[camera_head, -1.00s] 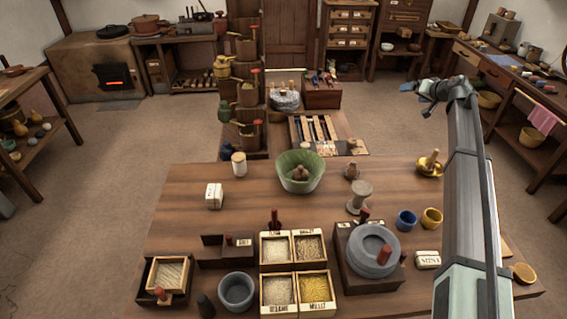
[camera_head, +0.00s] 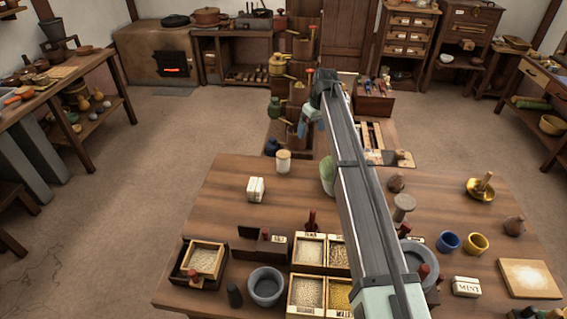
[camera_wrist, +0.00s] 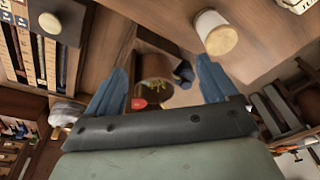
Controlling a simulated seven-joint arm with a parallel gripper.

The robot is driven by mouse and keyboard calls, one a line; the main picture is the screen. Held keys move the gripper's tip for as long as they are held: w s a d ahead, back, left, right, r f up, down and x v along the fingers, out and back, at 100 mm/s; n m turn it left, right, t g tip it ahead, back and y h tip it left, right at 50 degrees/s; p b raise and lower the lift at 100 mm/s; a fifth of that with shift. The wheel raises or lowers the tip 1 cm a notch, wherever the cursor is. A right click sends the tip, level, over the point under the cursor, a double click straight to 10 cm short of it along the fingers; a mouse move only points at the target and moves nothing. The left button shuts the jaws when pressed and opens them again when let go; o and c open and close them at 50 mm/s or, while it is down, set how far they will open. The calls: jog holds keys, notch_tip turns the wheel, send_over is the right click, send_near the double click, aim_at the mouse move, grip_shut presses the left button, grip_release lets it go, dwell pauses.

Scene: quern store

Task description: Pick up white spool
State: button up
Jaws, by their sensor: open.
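The white spool (camera_head: 283,161), a small pale cylinder with tan ends, stands upright at the table's back edge, left of my arm. In the wrist view the spool (camera_wrist: 216,33) is at the top, right of the right fingertip and apart from it. My gripper (camera_wrist: 165,64) shows two blue fingers spread apart with nothing between them. In the head view my gripper (camera_head: 309,118) is small and partly hidden at the arm's far end, beyond the table's back edge.
A white block (camera_head: 256,189) stands nearer than the spool. The green bowl (camera_head: 327,175) is mostly hidden behind my arm. Grain boxes (camera_head: 308,249) and a grey bowl (camera_head: 267,286) fill the front. A tiered wooden stand (camera_head: 300,45) rises behind the gripper. The table's left back is clear.

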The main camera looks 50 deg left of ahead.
jog(key=n+h, duration=0.2)
send_over(283, 164)
jog(key=w+a, duration=0.2)
jog(key=shift+s+d+f, duration=0.2)
jog(key=shift+f, duration=0.2)
notch_tip(283, 164, down, 14)
jog(key=shift+s+r, duration=0.1)
jog(key=shift+r, duration=0.05)
jog(key=c, duration=1.2)
jog(key=shift+o, duration=0.2)
